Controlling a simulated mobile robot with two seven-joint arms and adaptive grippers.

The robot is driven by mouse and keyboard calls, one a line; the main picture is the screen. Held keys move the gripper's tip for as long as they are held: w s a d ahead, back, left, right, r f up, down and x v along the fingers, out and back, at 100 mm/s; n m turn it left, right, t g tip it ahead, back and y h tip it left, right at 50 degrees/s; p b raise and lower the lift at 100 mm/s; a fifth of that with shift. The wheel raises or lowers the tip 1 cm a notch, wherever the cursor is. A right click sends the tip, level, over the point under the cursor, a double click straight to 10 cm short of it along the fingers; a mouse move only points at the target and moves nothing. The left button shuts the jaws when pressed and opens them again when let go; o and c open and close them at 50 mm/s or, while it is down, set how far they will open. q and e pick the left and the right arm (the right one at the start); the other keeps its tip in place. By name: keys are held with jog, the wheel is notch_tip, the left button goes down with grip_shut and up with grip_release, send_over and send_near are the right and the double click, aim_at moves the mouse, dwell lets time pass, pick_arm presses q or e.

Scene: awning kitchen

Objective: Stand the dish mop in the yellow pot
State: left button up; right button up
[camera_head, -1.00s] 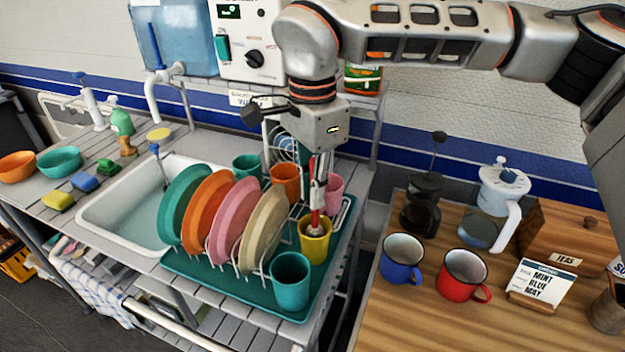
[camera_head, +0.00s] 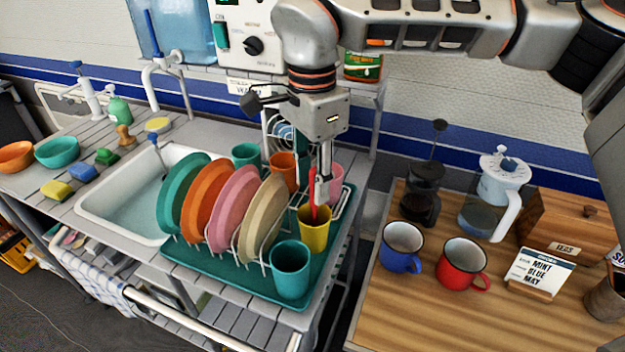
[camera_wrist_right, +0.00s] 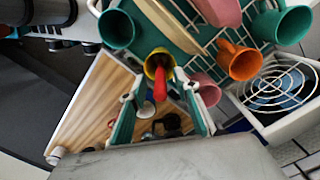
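The dish mop's red handle (camera_head: 313,193) stands in the yellow pot (camera_head: 314,234), slightly tilted. Its head is not clear to me inside the pot. The pot stands upright at the right end of the green drying mat. My right gripper (camera_head: 323,190) is above the pot, pointing down, with a finger just right of the handle. In the right wrist view, the gripper's fingers (camera_wrist_right: 163,112) are spread wide, with clear gaps on both sides of the red handle (camera_wrist_right: 160,84); the yellow pot (camera_wrist_right: 158,57) lies beyond. My left gripper is not in view.
A rack with plates (camera_head: 232,212) stands left of the pot. A teal cup (camera_head: 290,270) is in front, and a pink cup (camera_head: 333,182) and an orange cup (camera_head: 284,172) are behind. The wooden counter at right holds a blue mug (camera_head: 402,247) and a red mug (camera_head: 463,264).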

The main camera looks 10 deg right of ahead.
notch_tip(320, 180, up, 12)
jog(key=shift+f, duration=0.25)
dwell(0.8)
